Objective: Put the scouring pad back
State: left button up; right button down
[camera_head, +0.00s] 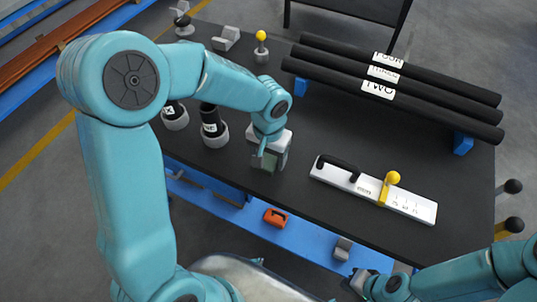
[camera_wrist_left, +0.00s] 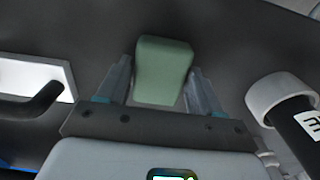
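The scouring pad (camera_wrist_left: 163,70) is a green block between the two fingers of my left gripper (camera_wrist_left: 160,85) in the left wrist view. The fingers appear to touch both its sides. In the head view the green pad (camera_head: 264,162) shows below my left gripper (camera_head: 268,150), over the dark table (camera_head: 240,185) near its front edge. Whether the pad rests on the table cannot be told. My right gripper (camera_head: 362,283) is low at the bottom right, below the table's front edge, and its fingers are unclear.
Cups with black cylinders (camera_head: 213,128) stand left of the left gripper. A white plate (camera_head: 375,190) with a black handle and yellow knob lies to its right. Labelled black tubes (camera_head: 390,90) lie behind. A lower blue shelf (camera_head: 310,240) holds an orange item (camera_head: 275,217) and a grey block (camera_head: 342,248).

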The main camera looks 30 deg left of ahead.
aim_at(269, 158)
pick_arm(q)
jog(key=shift+o, duration=0.8)
jog(key=shift+r, duration=0.1)
notch_tip(269, 158, up, 12)
jog(key=p, duration=0.1)
